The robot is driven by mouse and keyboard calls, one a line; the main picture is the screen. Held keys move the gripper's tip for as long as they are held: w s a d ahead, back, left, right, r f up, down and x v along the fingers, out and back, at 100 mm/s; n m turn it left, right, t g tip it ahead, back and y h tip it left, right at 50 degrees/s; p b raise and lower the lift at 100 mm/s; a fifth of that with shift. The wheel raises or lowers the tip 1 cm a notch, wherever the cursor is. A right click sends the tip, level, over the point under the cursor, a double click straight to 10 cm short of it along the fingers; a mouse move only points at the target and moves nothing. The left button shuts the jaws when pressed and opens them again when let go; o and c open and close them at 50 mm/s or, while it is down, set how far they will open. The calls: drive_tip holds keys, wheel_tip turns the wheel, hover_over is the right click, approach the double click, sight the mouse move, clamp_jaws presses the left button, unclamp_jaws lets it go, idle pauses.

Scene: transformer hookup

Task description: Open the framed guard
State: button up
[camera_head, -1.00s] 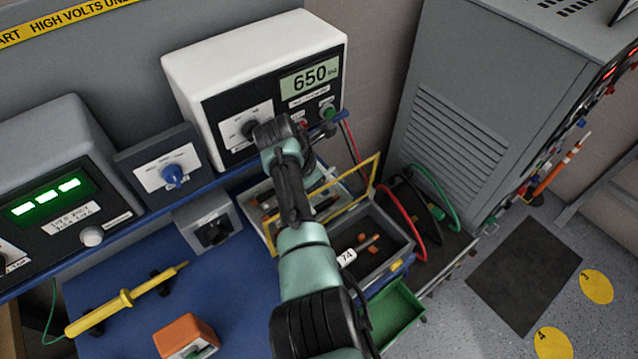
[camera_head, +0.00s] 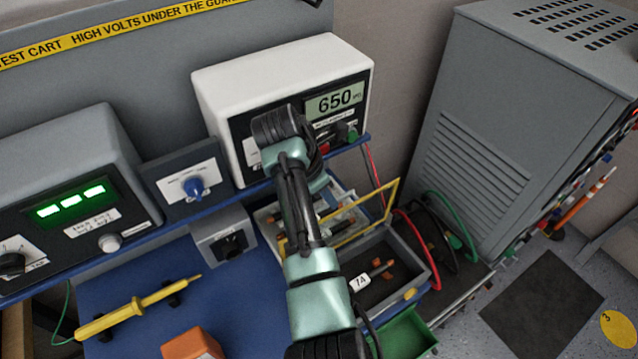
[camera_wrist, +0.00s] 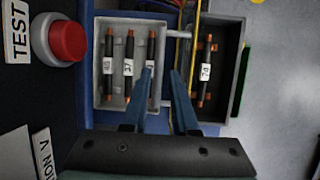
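The framed guard, a thin yellow frame (camera_head: 392,200), stands raised in the head view along the left rim of the dark-lined grey box (camera_head: 427,270). My arm covers part of the frame. In the wrist view the guard shows nearly edge-on as a yellow strip (camera_wrist: 196,40), left of the box's dark inside, where a fuse marked 7A (camera_wrist: 205,72) lies. My gripper (camera_wrist: 161,73) is open, its two blue fingers apart with nothing seen between them. It is left of the yellow strip, over the right side of the pale fuse tray (camera_wrist: 103,105).
A white meter reading 650 (camera_head: 283,72) stands behind my arm. A red TEST button (camera_wrist: 67,41) is at the wrist view's left. A green drawer (camera_head: 405,335) sits below the box. Red and green cables and a grey cabinet (camera_head: 520,120) are to the right.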

drive_tip(key=v, duration=0.5)
drive_tip(key=shift+b, duration=0.3)
drive_tip(key=shift+s+f, duration=0.1)
drive_tip(key=shift+s, duration=0.05)
